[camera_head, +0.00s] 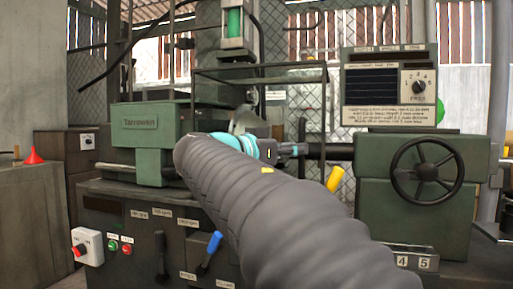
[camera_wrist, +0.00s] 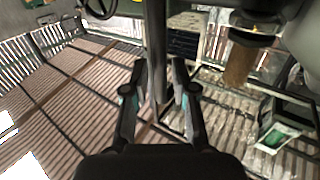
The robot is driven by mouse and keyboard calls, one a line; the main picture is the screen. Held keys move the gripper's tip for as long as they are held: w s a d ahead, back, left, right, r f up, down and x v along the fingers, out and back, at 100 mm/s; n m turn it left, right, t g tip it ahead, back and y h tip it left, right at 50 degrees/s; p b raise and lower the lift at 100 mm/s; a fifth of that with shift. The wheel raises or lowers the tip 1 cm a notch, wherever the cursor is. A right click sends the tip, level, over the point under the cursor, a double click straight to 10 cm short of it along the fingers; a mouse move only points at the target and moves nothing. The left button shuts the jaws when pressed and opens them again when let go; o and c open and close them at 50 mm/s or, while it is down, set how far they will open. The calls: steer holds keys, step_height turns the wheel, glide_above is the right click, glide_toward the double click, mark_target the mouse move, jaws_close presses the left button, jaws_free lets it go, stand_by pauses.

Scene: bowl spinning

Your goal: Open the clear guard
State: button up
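The clear guard (camera_head: 290,80) is a see-through box with thin dark frame edges, above the middle of the green lathe in the head view. My dark sleeved arm crosses in front of its lower part and hides much of it. My gripper is mostly hidden behind the arm in the head view. In the wrist view my gripper (camera_wrist: 159,78) has its two dark fingers spread, one on each side of a dark bar (camera_wrist: 156,35). Small gaps seem to show beside the bar. I cannot tell for sure whether the bar belongs to the guard.
The green headstock (camera_head: 148,135) stands left and a handwheel (camera_head: 427,170) right. A control panel (camera_head: 390,85) stands above it. A red funnel (camera_head: 34,156) sits far left.

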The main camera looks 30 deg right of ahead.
mark_target(301, 174)
steer(key=shift+w+d, duration=0.2)
steer(key=shift+d, duration=1.4)
jaws_close()
